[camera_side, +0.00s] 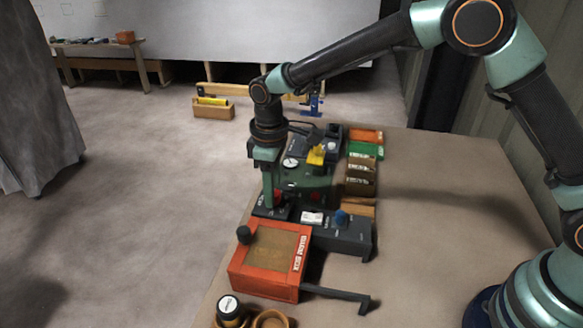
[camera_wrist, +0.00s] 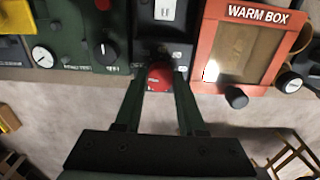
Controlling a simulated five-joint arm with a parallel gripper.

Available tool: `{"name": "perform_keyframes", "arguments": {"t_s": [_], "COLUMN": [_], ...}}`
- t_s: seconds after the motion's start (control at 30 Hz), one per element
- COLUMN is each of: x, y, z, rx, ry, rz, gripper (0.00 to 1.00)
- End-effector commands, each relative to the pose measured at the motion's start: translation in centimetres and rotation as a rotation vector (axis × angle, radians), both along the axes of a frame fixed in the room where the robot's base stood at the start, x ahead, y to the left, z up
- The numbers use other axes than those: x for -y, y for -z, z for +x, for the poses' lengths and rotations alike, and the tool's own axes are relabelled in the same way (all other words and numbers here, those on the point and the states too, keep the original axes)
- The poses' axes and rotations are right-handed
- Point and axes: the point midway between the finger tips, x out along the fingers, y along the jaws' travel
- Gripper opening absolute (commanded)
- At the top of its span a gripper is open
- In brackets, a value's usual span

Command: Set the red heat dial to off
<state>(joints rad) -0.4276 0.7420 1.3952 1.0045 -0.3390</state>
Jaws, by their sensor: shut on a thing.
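The red heat dial (camera_wrist: 160,76) sits on the front of a dark panel (camera_wrist: 148,50) in the wrist view. My gripper (camera_wrist: 160,84) has one finger on each side of it and is shut on it. The marks around the dial are mostly hidden or too small to read, so its setting cannot be told. In the side view my gripper (camera_side: 275,207) points down at the left end of the dark panel (camera_side: 345,237), and its fingers hide the dial there.
An orange-red warm box (camera_wrist: 213,50) with a dark knob (camera_wrist: 236,98) stands right beside the panel. A green unit (camera_side: 312,182) with a white gauge (camera_side: 290,162) stands behind my gripper. A blue knob (camera_side: 341,217) is on the panel. Coloured boxes (camera_side: 366,150) line the bench (camera_side: 430,190), whose right side is clear.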

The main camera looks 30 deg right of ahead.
Motion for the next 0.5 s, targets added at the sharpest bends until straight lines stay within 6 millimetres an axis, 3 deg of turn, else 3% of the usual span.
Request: {"name": "perform_keyframes", "arguments": {"t_s": [0.5], "x": [-0.01], "y": [-0.19], "z": [0.02], "rx": [0.001], "ry": [-0.036], "rz": [0.001], "gripper": [0.0]}}
